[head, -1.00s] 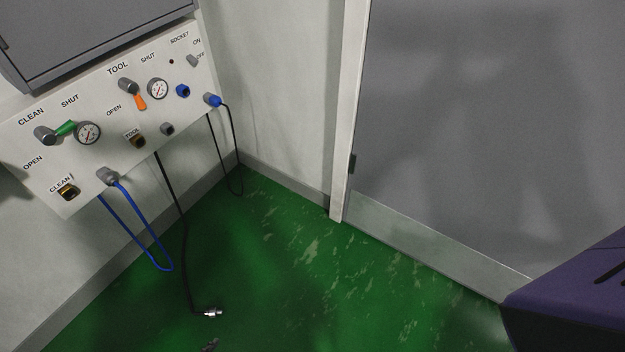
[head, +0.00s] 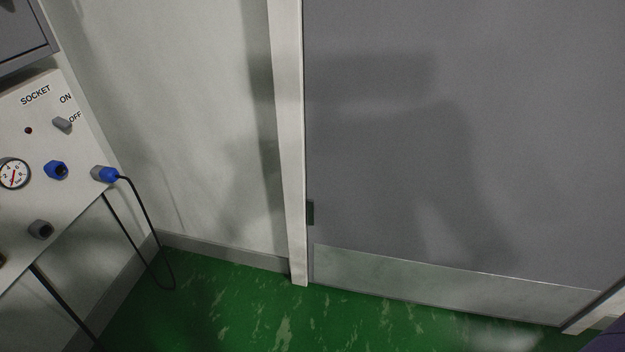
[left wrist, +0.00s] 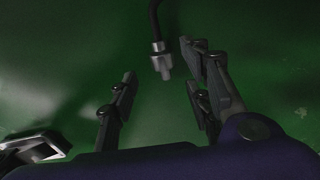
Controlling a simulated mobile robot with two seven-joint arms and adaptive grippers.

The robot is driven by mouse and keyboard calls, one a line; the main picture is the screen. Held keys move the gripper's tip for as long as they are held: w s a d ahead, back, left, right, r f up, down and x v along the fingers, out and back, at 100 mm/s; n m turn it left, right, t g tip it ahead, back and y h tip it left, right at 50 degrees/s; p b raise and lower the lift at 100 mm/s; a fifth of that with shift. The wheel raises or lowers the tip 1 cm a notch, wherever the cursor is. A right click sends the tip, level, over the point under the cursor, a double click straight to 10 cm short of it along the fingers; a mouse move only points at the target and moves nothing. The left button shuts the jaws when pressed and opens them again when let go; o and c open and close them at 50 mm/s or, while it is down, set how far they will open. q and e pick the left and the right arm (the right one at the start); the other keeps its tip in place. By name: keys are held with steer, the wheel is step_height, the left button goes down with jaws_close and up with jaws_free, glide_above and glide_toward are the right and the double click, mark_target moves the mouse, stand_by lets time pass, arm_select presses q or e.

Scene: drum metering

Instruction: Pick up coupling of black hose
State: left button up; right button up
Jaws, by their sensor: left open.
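The metal coupling (left wrist: 161,64) of the black hose (left wrist: 154,20) shows in the left wrist view, hanging or lying over the green floor with its end toward me. My left gripper (left wrist: 157,84) is open, with one finger on either side below the coupling. The coupling appears ahead of or between the fingertips, nearer the right finger; no contact is visible. In the head view only a stretch of the black hose (head: 66,308) shows below the panel, and the coupling is out of that picture. My right gripper is in neither view.
The wall panel (head: 75,215) with a gauge, sockets and a blue plug (head: 108,175) on a looped black cable is at left. A grey door (head: 450,150) stands at right. The green floor (head: 235,315) looks clear. An unclear grey object (left wrist: 35,148) is at the wrist view's lower left.

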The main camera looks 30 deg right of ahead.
arm_select(q)
step_height(320, 180, down, 7)
steer(key=b, duration=0.3)
steer(key=shift+d+r+b, duration=0.15)
steer(key=shift+r+b, duration=0.05)
steer(key=shift+b, duration=0.15)
steer(key=shift+r, duration=0.1)
steer(key=c, duration=0.6)
jaws_close()
